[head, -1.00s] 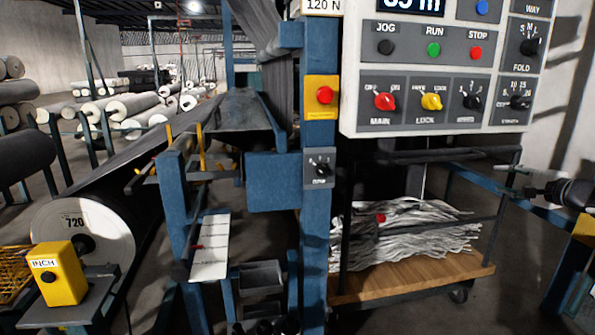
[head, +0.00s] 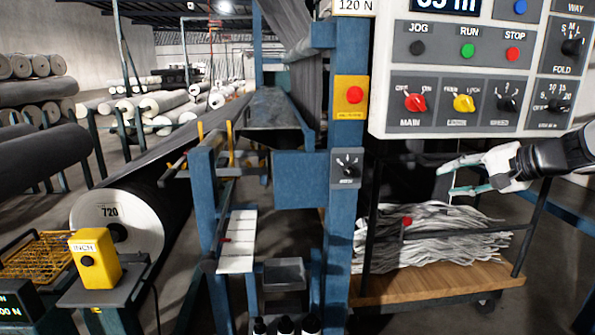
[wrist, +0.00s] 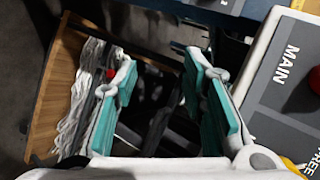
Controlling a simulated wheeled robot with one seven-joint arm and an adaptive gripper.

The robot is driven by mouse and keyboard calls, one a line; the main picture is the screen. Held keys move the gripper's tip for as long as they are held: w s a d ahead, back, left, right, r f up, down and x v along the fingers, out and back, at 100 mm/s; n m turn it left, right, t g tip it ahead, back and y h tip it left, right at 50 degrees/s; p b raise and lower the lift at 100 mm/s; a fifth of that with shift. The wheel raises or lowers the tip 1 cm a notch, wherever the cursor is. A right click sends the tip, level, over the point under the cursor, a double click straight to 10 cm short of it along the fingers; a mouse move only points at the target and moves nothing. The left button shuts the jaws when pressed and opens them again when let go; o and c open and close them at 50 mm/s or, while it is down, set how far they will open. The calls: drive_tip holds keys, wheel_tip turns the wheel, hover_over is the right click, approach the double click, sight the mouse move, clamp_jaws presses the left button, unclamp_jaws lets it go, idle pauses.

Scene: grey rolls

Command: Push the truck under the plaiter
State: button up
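The truck (head: 440,287) is a low cart with a wooden deck, dark upright rails and castors. It stands at the lower right beside the plaiter's blue post (head: 340,220), below the control panel. A heap of pale grey folded cloth (head: 450,240) lies on it. My gripper (head: 458,178) is open and empty, above the cloth and just under the panel, near the truck's upper rail. Contact with the rail cannot be told. In the wrist view my gripper's teal-padded fingers (wrist: 168,92) are apart, with the truck's wooden deck (wrist: 55,88) and dark bars beyond them.
The control panel (head: 465,65) with knobs and buttons hangs close above my gripper. A yellow INCH box (head: 95,258) and a roll marked 720 (head: 120,225) are at the left. Grey rolls (head: 35,92) lie on racks behind. Floor shows at the lower right.

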drive_tip(key=s+a+n+g+h, duration=0.1)
drive_tip(key=s+a+n+g, duration=0.55)
drive_tip(key=s+a, duration=1.3)
drive_tip(key=s+d+f+n+g+h, duration=0.1)
drive_tip(key=s+d+f+h, duration=0.15)
drive_tip(key=s, duration=1.05)
drive_tip(key=s+d+f+n+g+h, duration=0.1)
drive_tip(key=s+f+n+g+h, duration=0.2)
drive_tip(key=s, duration=0.9)
wheel_tip(320, 180, up, 19)
drive_tip(key=a+t+p, duration=0.1)
drive_tip(key=t+p, duration=0.3)
drive_tip(key=p, duration=1.5)
drive_tip(key=shift+w+m, duration=0.15)
drive_tip(key=shift+m, duration=0.3)
drive_tip(key=shift+t, duration=0.25)
